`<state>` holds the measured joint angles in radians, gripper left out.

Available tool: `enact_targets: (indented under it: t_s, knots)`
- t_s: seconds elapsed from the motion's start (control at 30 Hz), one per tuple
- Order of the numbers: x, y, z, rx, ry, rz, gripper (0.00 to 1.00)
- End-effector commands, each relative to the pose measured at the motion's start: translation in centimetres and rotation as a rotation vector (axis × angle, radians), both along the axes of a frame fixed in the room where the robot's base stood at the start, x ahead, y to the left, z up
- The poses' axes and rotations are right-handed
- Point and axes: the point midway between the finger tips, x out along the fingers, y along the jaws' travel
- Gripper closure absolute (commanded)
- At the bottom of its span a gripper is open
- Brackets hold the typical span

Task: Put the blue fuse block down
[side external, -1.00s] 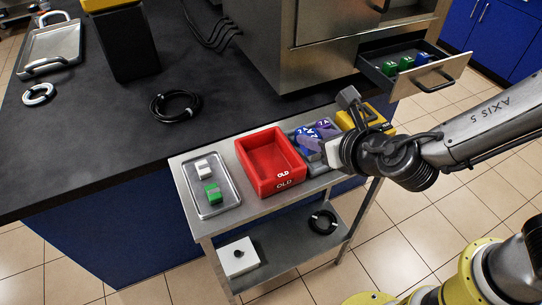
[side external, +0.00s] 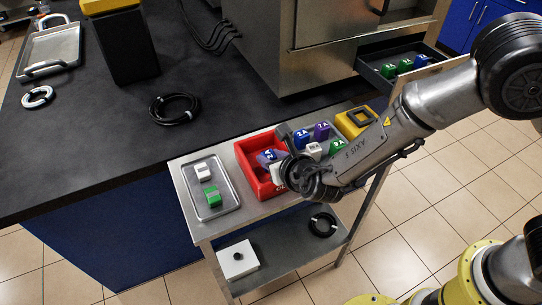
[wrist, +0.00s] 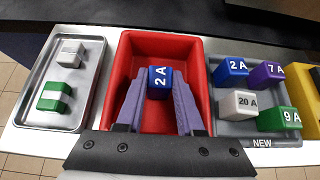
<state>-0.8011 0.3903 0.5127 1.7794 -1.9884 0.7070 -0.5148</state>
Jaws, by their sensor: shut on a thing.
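The blue fuse block marked 2 A (wrist: 160,77) is between the purple-grey fingers of my gripper (wrist: 160,88), which is shut on it. In the side view the block (side external: 267,156) is over the red bin (side external: 245,150), inside its outline. I cannot tell whether it touches the bin floor. The red bin (wrist: 200,55) looks otherwise empty, though my fingers hide part of its near floor. My gripper (side external: 275,159) hides the bin's near right corner in the side view.
Right of the bin, a grey tray marked NEW (wrist: 225,140) holds another blue 2 A block (wrist: 231,70), a purple 7 A (wrist: 267,74), a white 20 A (wrist: 238,103) and a green 9 A (wrist: 282,121). Left, a metal tray (wrist: 36,118) holds white and green blocks.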

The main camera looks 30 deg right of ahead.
Motion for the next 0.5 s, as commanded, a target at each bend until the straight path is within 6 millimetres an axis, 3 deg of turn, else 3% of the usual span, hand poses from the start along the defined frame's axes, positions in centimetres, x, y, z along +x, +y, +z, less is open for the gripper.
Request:
enact_targets:
  t_s: [0.4, 0.43, 0.5]
  knots:
    - [0.0, 0.01, -0.47, 0.001, 0.0, -0.001, 1.0]
    - [0.0, 0.01, -0.44, 0.001, 0.0, -0.001, 0.58]
    - [0.0, 0.01, -0.42, 0.001, 0.0, -0.001, 0.46]
